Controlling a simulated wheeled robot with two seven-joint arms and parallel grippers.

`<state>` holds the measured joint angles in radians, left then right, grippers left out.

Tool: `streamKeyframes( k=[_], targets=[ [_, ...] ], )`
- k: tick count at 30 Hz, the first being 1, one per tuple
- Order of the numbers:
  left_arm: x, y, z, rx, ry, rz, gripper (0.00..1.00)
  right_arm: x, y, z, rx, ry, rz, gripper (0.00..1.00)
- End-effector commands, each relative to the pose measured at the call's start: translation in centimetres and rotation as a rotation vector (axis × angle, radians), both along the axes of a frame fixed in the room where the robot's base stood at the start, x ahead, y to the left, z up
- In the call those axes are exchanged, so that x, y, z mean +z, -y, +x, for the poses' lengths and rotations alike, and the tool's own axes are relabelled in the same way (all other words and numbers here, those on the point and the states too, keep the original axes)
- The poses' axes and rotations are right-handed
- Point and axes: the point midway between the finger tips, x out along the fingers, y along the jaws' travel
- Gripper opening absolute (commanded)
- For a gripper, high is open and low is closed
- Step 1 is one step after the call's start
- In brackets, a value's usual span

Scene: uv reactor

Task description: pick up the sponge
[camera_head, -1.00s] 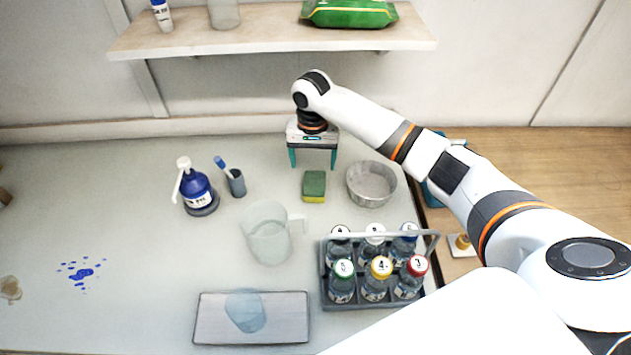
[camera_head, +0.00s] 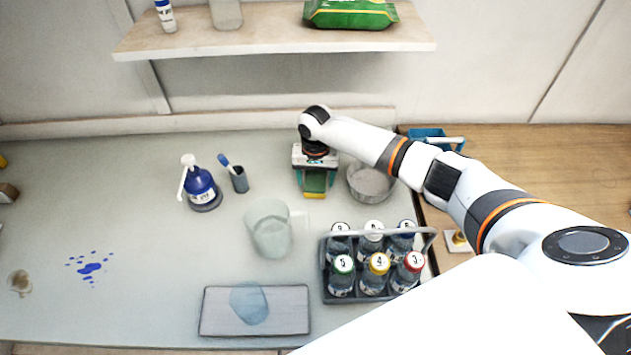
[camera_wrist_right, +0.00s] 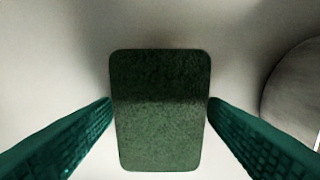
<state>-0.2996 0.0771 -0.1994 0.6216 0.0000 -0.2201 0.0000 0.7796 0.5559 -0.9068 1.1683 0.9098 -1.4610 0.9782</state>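The sponge (camera_head: 315,183), green on top with a yellow layer below, lies on the grey table under my right gripper (camera_head: 315,188). In the right wrist view the sponge (camera_wrist_right: 160,110) fills the middle, between the two teal fingers of my right gripper (camera_wrist_right: 160,128). The fingers are open, one on each side of the sponge, with a small gap at each side. The gripper's body hides the back of the sponge in the head view. My left gripper is not in view.
A metal bowl (camera_head: 371,196) stands close to the right of the sponge. A bottle rack (camera_head: 328,292) is in front of it, a clear pitcher (camera_head: 268,238) front left, and a blue pump bottle (camera_head: 200,190) at left. A shelf (camera_head: 270,42) hangs behind.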

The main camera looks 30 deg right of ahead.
Motion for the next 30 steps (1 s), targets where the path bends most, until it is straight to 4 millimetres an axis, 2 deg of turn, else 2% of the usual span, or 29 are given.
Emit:
streamKeyframes(
  k=[1,6,18,23,30],
  targets=[
    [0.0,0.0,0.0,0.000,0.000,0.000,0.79,0.0,0.0,0.0,0.000,0.000,0.000,0.59],
    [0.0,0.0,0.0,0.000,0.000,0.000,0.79,0.1,0.0,0.0,0.000,0.000,0.000,0.31],
    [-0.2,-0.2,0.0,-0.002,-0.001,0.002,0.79,0.6,0.0,0.1,0.000,0.002,0.001,0.30],
    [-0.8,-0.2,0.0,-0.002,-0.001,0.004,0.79,3.2,0.0,0.1,0.002,0.006,0.001,0.30],
    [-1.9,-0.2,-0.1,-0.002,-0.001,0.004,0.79,7.8,0.0,0.1,0.001,0.004,0.001,0.30]
  ],
)
